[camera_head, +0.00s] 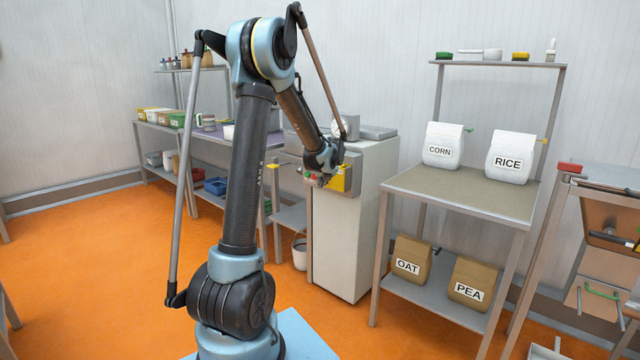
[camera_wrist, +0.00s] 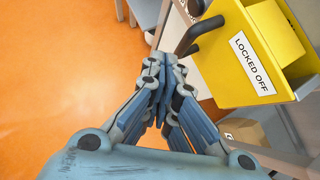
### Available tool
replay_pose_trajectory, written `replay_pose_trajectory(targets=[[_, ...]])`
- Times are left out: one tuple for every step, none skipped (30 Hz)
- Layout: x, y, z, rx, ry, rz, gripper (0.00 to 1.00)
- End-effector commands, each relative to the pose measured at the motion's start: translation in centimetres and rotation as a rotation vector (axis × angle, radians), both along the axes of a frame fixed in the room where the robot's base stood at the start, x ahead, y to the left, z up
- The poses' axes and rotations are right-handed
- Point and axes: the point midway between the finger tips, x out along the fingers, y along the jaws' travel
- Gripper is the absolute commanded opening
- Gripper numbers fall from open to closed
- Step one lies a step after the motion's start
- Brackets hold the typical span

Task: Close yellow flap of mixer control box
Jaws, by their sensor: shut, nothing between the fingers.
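The mixer control box flap is yellow and carries a "LOCKED OFF" label in the wrist view (camera_wrist: 225,75). Behind it is more yellow casing, and the flap seems to stand out from it, though its exact angle is hard to tell. A black bent handle (camera_wrist: 202,32) sticks out beside the flap's left edge. In the head view the yellow box (camera_head: 345,178) is on the front of the pale cabinet, partly hidden by my gripper. My gripper (camera_head: 322,181) is shut and empty. Its fingertips (camera_wrist: 165,62) are close to the handle; contact cannot be told.
The pale mixer cabinet (camera_head: 345,240) stands behind my gripper. A table (camera_head: 455,197) to its right holds bags marked CORN (camera_head: 443,145) and RICE (camera_head: 511,157). A small side shelf (camera_head: 290,215) stands to its left. Open orange floor (camera_head: 110,260) lies at left.

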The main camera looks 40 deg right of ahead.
Motion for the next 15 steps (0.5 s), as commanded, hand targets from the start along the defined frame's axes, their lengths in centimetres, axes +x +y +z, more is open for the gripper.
replay_pose_trajectory(targets=[[-0.4, 0.6, 0.0, 0.000, 0.000, 0.000, 0.00], [-0.7, 1.0, 0.0, 0.000, 0.000, 0.000, 0.00], [-1.0, 1.5, 0.0, 0.000, 0.000, 0.000, 0.00], [-1.3, 1.9, 0.0, 0.000, 0.001, 0.000, 0.00], [-1.6, 2.3, 0.1, 0.000, 0.001, 0.000, 0.00], [-1.9, 2.4, 0.6, 0.000, 0.001, -0.001, 0.00], [-2.1, 2.5, 0.9, 0.000, 0.001, -0.001, 0.00], [-2.2, 2.8, 1.2, 0.000, 0.001, 0.000, 0.00], [-2.5, 3.1, 1.6, 0.000, 0.001, 0.000, 0.00], [-2.7, 3.3, 1.9, 0.000, 0.001, 0.001, 0.00], [-2.9, 3.6, 2.2, 0.000, 0.001, 0.001, 0.00], [-3.1, 3.8, 2.6, 0.000, 0.001, 0.002, 0.00], [-3.3, 4.0, 2.9, 0.000, 0.001, 0.002, 0.00], [-3.5, 4.2, 3.1, 0.000, 0.001, 0.002, 0.00], [-3.8, 4.5, 3.5, 0.000, 0.001, 0.002, 0.00]])
